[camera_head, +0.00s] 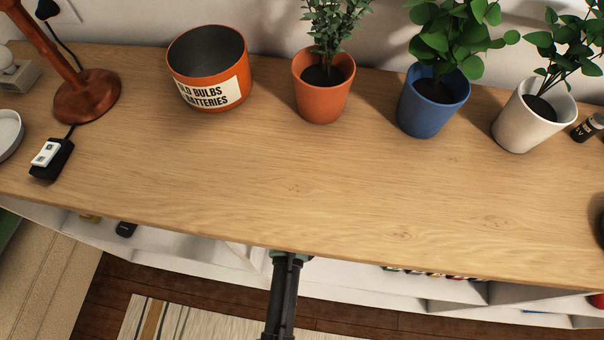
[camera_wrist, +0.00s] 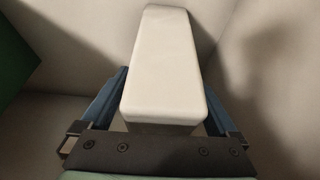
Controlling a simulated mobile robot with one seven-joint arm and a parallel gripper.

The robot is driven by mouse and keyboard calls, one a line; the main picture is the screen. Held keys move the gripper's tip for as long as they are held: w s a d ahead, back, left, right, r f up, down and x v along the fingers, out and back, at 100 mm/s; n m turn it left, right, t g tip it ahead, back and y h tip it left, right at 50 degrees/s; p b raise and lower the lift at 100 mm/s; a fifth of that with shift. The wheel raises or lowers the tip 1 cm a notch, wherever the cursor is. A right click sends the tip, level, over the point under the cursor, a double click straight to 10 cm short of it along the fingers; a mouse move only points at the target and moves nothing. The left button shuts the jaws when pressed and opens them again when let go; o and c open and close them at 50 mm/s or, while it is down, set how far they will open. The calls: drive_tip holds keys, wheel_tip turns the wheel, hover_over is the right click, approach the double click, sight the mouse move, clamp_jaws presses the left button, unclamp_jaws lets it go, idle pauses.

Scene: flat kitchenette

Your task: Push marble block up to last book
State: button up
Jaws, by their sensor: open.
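A pale, off-white block (camera_wrist: 162,50), which looks like the marble block, fills the middle of the wrist view. My gripper (camera_wrist: 166,92) is open, with one blue finger on each side of the block. The block extends away from me between the fingers; I cannot tell whether either finger touches it. A dark green flat thing (camera_wrist: 14,60) stands at the left edge of the wrist view and may be a book. No thing is clearly recognisable as a book. In the head view my gripper is hidden under the wooden top's front edge.
The wooden top (camera_head: 300,190) overhangs white shelves (camera_head: 370,295). On it stand an orange tin (camera_head: 185,88), plants in orange (camera_head: 322,98), blue (camera_head: 430,115) and white (camera_head: 520,125) pots, and a lamp base (camera_head: 88,97). Pale walls enclose my gripper closely in the wrist view.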

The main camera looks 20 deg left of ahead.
clamp_jaws()
idle(0.6)
